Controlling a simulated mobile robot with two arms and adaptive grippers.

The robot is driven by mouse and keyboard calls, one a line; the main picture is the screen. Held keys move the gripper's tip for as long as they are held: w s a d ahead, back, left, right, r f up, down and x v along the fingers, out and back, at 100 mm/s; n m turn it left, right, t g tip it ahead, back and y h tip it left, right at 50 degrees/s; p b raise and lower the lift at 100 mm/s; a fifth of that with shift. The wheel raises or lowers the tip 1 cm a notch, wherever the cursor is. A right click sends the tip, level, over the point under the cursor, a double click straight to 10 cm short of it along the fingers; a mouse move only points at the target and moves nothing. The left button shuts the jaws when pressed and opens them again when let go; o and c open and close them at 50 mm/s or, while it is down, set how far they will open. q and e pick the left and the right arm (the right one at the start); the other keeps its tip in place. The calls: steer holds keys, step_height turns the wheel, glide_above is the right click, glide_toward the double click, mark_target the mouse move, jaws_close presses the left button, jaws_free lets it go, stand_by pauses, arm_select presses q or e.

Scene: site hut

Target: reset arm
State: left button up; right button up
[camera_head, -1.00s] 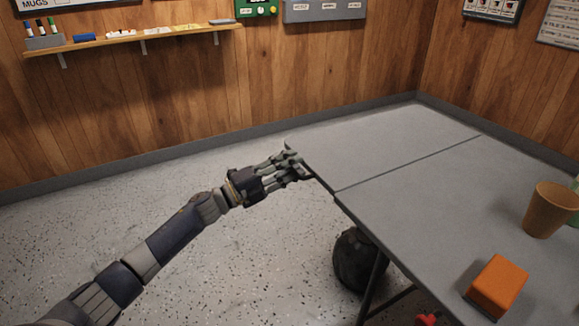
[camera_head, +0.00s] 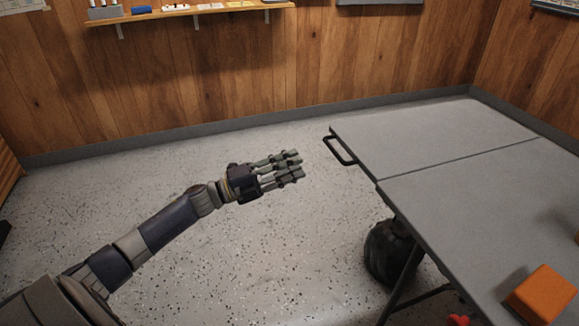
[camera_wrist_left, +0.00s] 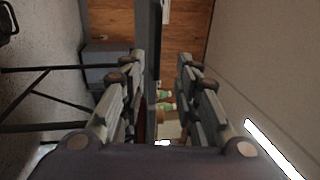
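My left gripper (camera_head: 301,164) is at the end of my outstretched left arm in the head view. It is in the air over the speckled floor, left of the grey folding table (camera_head: 450,150) and apart from the black handle (camera_head: 341,150) on the table's edge. In the left wrist view the two fingers of this gripper (camera_wrist_left: 160,57) stand apart with nothing held between them. My right gripper is in neither view.
An orange block (camera_head: 541,296) sits on the table at the lower right. A dark rounded bag (camera_head: 389,254) stands on the floor under the table by its legs. A shelf (camera_head: 190,11) with small items runs along the wooden wall. The floor left of the table is clear.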

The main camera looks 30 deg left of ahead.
arm_select(q)
steer(key=shift+f, duration=0.1)
stand_by(0.5)
